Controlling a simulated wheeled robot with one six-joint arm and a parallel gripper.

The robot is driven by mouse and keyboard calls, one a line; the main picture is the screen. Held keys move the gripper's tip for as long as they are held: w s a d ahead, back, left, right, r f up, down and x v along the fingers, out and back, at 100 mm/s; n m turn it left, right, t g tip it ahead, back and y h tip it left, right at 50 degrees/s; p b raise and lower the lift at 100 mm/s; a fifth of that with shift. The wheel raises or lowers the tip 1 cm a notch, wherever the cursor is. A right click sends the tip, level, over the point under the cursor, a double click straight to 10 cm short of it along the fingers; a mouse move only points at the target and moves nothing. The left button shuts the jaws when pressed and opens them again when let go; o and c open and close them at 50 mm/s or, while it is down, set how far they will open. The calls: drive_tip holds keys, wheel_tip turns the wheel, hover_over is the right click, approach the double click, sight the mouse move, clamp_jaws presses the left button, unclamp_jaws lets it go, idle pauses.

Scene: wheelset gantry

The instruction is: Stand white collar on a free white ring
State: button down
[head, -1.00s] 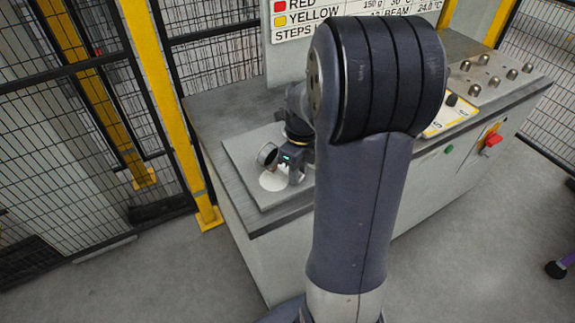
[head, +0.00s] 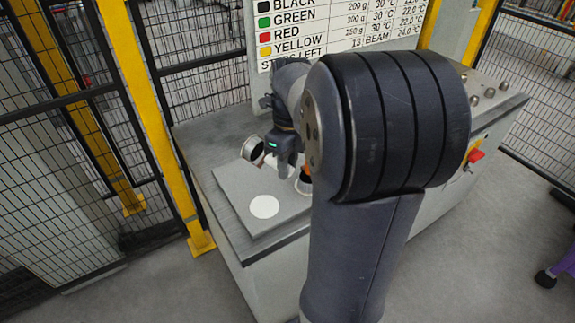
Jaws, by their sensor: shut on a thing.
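A hollow collar (head: 253,150), pale at the rim and dark inside, is at the left side of my gripper (head: 268,158) in the head view. My gripper is shut on it and holds it tilted above the grey plate; the fingertips are hard to make out. A flat white ring (head: 264,206), looking like a filled white disc, lies bare on the plate, below and apart from the collar. Another white patch shows partly behind my gripper, too hidden to tell. A pale round piece with orange on it (head: 304,184) stands to the right, partly hidden by my arm.
The grey plate (head: 236,204) lies on the grey bench top (head: 205,150). A sign board (head: 340,30) stands behind. Metal knobs (head: 490,92) and a red switch (head: 475,156) are at the right. A yellow post (head: 150,110) and mesh fence stand left. My arm hides the bench middle.

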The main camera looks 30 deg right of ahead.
drive_tip(key=shift+r+p, duration=1.25)
drive_tip(key=shift+r, duration=0.3)
drive_tip(key=shift+f, duration=0.15)
